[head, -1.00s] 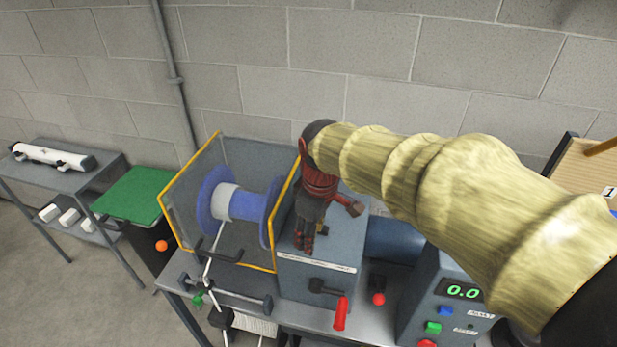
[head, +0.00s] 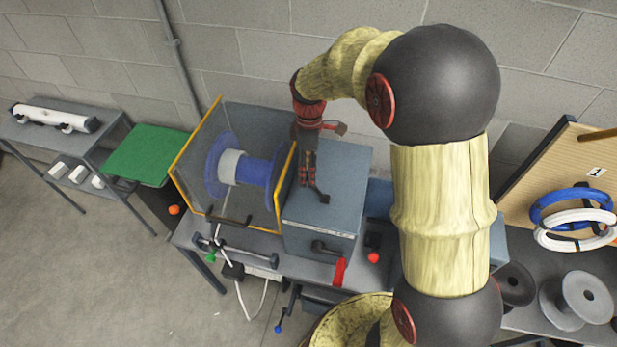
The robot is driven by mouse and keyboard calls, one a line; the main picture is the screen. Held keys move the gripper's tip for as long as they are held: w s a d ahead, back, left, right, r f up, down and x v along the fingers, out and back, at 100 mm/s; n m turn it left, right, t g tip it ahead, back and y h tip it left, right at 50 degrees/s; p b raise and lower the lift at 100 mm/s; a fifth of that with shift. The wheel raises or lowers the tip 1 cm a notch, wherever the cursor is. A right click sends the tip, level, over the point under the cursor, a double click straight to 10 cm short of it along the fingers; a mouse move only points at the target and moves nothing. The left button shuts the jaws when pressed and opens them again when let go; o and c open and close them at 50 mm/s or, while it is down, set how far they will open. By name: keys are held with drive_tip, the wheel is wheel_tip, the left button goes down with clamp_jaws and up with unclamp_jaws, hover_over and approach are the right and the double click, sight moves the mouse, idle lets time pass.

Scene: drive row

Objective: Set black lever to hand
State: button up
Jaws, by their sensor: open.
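The grey-blue housing (head: 345,200) stands right of the spool guard. A small black lever (head: 322,195) stands on its top, with its base partly hidden by my gripper. Another black handle (head: 324,247) sits on its front face and points right. I cannot tell which of the two the task names. My gripper (head: 308,180) points down over the housing top, open and empty, just left of the top lever. I cannot tell if it touches it. No setting marks are readable.
A red lever (head: 339,272) and a red knob (head: 373,257) are at the housing's front right. The yellow-edged guard (head: 187,150) around the blue spool (head: 250,170) stands close on the left. Rings (head: 575,210) and reels (head: 580,295) lie at the right.

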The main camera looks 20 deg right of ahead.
drive_tip(key=shift+s+f, duration=0.15)
drive_tip(key=shift+f, duration=1.95)
clamp_jaws()
